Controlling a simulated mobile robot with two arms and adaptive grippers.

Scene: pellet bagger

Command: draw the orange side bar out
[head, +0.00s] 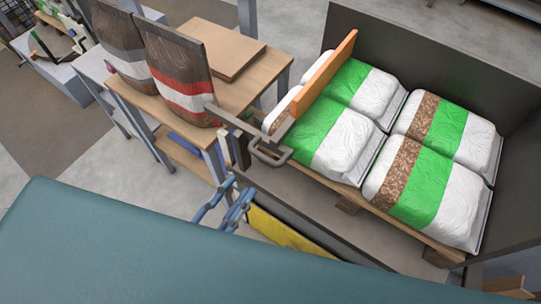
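The orange side bar (326,76) stands on edge along the left side of the bag stack, running from back right to front left. White, green and brown bags lie right of it, and part of a bag shows on its left. A grey arm with a loop-shaped handle (270,152) lies near its front end. My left gripper (233,196) seems to be the blue linkage below and left of the handle, apart from the bar. Its fingertips are too small to tell whether they are open, and I see nothing held. My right gripper is not in view.
A wooden table (250,88) with two upright brown bags (178,62) and a board (228,55) stands left of the bar. A dark wall (430,38) closes the back of the stack. A yellow panel (278,231) lies below.

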